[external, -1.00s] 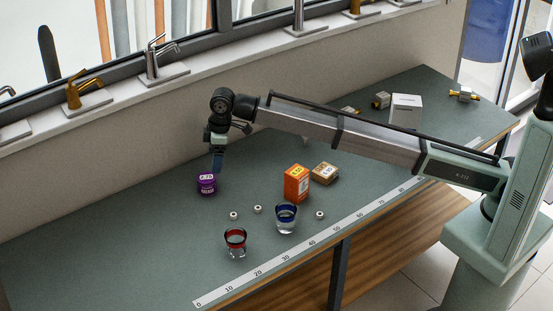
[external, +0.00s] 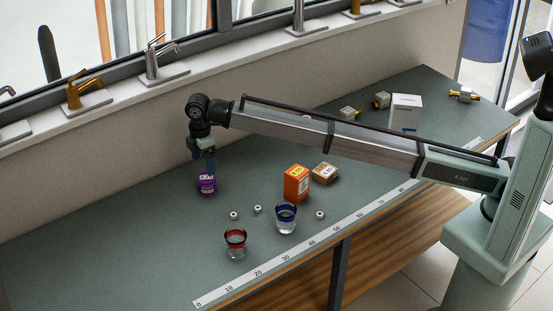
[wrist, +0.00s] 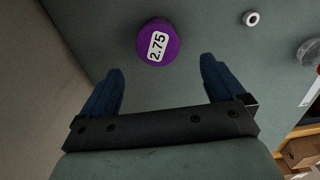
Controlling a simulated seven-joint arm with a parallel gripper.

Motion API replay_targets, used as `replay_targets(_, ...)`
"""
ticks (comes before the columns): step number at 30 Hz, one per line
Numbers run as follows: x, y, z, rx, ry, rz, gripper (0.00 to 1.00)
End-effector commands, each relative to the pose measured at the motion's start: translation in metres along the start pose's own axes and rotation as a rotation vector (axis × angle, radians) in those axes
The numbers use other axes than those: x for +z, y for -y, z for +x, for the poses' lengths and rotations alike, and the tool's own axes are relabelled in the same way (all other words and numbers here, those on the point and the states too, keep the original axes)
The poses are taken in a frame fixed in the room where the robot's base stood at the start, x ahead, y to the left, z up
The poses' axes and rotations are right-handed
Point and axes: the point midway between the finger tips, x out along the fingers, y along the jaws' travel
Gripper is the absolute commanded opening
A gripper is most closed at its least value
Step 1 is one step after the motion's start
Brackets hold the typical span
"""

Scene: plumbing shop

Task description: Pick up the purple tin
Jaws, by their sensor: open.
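The purple tin (external: 207,185) stands upright on the green bench top, left of the orange box. In the wrist view the tin (wrist: 157,42) shows from above with a white label reading 2.75. It lies ahead of the fingertips, roughly midway across the gap. My gripper (external: 206,166) points down just above the tin in the external view, its fingers overlapping the tin's top edge there. In the wrist view my gripper (wrist: 162,65) has its two blue fingers wide apart with nothing between them.
An orange box (external: 297,184) and a tan box (external: 325,173) stand to the right. A blue-rimmed glass (external: 286,219) and a red-rimmed glass (external: 235,243) stand nearer the front, with several small white rings around. A ruler strip (external: 310,247) runs along the front edge.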

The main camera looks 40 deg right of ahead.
Motion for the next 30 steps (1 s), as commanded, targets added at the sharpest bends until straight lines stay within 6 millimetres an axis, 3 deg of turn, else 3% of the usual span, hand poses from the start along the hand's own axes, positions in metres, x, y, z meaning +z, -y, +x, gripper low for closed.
replay_targets(6,0.001,0.0,0.037,0.0,0.0,0.001,0.96)
replay_targets(17,0.002,-0.001,0.061,0.0,0.0,0.002,0.96)
replay_targets(25,0.004,-0.002,0.095,0.0,-0.001,0.002,0.96)
replay_targets(30,0.004,-0.002,0.101,0.001,-0.002,0.003,0.96)
